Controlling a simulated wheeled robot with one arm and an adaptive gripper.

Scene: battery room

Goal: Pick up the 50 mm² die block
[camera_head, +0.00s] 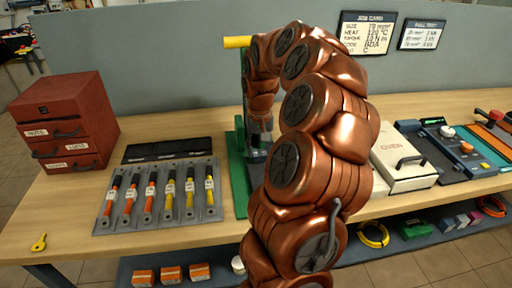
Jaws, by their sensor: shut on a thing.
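My gripper (260,141) points down at the green press, beside its upright, and is largely hidden by my own copper-coloured arm. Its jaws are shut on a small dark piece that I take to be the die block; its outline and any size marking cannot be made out. The green press (240,172), with a yellow bar (237,42) at its top, stands on the bench left of my arm. Whether the held piece touches the press cannot be told.
A grey rack (158,222) of orange- and yellow-banded cables lies left of the press. A dark labelled strip (168,149) lies behind it. A red drawer cabinet (66,122) stands far left. A cream box (403,158) and instruments stand right. A yellow lug (39,242) lies at front left.

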